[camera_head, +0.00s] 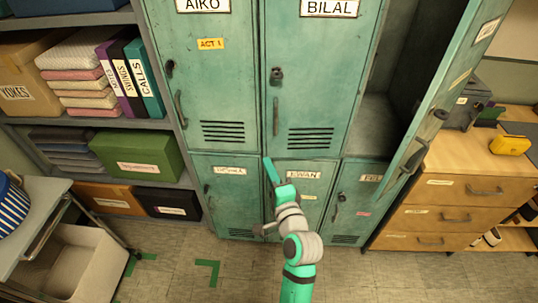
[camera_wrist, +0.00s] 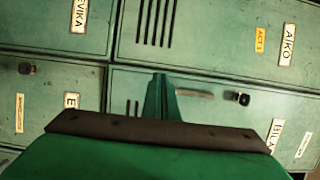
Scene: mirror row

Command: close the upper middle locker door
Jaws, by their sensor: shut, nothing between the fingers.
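The upper middle locker door (camera_head: 305,60), labelled BILAL, is teal and looks flush with its frame, or nearly so. It has a dark lock, a vertical handle and a slotted vent. In the wrist view, this door (camera_wrist: 215,115) lies sideways, with its handle and lock to the right of the fingers. My gripper (camera_head: 269,169) is shut and empty. It is in front of the door's lower left corner, near the seam with the lower doors. Its fingers (camera_wrist: 161,95) overlap the door in the wrist view; I cannot tell whether they touch it.
The upper right locker door (camera_head: 445,85) stands wide open, jutting toward me at the right. The AIKO door (camera_head: 210,70) and lower doors look shut. Shelves stand at left, a wooden drawer unit (camera_head: 445,215) at right. A cart and a bin (camera_head: 70,265) are at lower left.

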